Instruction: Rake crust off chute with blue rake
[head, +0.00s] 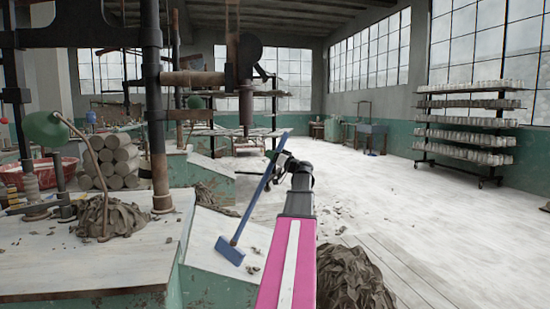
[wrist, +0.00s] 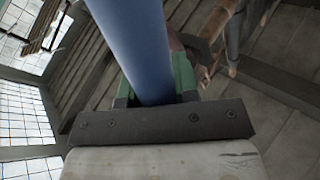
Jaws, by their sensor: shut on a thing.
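The blue rake (head: 229,251) slants down to the left in the head view, with its flat head low over the pale sloping chute (head: 200,250). I cannot tell whether the head touches the chute. My gripper (head: 279,160) is shut on the upper part of the rake's handle. In the wrist view the blue handle (wrist: 137,45) passes large between the green-padded fingers (wrist: 184,74). Small bits of grey-brown crust (head: 254,251) lie on the chute to the right of the rake head. My arm hides the chute's right side.
A bench (head: 85,262) at left carries a clay heap (head: 110,218) and a press column (head: 157,130). Stacked clay rolls (head: 118,160) stand behind. A large clay pile (head: 350,280) lies on the floor right of my arm. Open floor stretches toward the shelf rack (head: 465,120).

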